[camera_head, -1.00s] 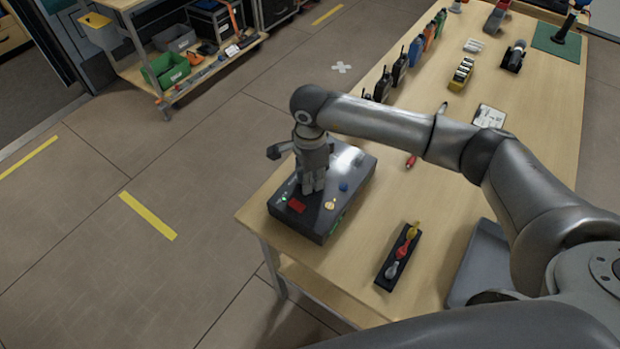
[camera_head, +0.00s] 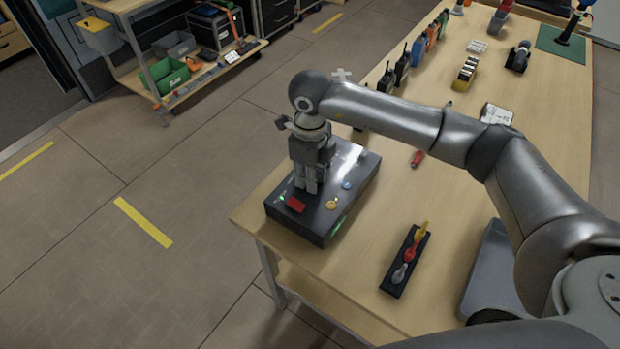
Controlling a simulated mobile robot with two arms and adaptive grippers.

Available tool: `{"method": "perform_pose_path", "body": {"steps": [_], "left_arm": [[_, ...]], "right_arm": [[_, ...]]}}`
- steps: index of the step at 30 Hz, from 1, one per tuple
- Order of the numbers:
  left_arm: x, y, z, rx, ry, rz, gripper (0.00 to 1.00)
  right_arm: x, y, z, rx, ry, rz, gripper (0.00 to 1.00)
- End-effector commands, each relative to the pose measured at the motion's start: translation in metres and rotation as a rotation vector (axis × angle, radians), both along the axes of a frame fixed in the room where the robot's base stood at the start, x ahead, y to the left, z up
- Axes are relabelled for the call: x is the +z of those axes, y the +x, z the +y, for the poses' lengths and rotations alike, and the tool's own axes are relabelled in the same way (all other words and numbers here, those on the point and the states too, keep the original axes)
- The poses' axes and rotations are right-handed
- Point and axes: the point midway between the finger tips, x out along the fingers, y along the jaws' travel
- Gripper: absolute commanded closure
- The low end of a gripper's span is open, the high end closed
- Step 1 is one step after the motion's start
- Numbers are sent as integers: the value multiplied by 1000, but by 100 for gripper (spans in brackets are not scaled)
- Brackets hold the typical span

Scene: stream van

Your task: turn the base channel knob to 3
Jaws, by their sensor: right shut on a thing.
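The base (camera_head: 322,218) is a dark box on the near left end of the wooden table. Its top carries a red patch (camera_head: 296,204), a yellow knob-like part (camera_head: 333,203), a blue one (camera_head: 347,185) and small green lights. My right gripper (camera_head: 307,189) points down onto the top of the base, just behind the red patch. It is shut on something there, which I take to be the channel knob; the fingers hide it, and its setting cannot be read. My left gripper is not in view.
A dark holder (camera_head: 390,279) with yellow, red and grey pieces lies right of the base, near a grey tray (camera_head: 484,270). Several radios and bottles line the table's far left edge.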

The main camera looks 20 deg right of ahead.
Motion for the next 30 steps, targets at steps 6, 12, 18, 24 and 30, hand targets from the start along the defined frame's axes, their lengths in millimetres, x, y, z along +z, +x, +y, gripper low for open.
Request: {"method": "perform_pose_path", "body": {"steps": [6, 12, 18, 24, 30], "left_arm": [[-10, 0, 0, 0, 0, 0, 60], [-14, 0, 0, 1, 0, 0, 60], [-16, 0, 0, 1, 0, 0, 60], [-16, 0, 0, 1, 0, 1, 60], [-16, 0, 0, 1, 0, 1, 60]], "right_arm": [[0, 1, -1, -166, -1, -2, 100], [0, 0, 0, -272, 0, -2, 100], [1, 0, 0, -331, 0, -2, 100], [1, 0, 0, -352, 0, -2, 100], [1, 0, 0, -352, 0, -2, 100]]}}
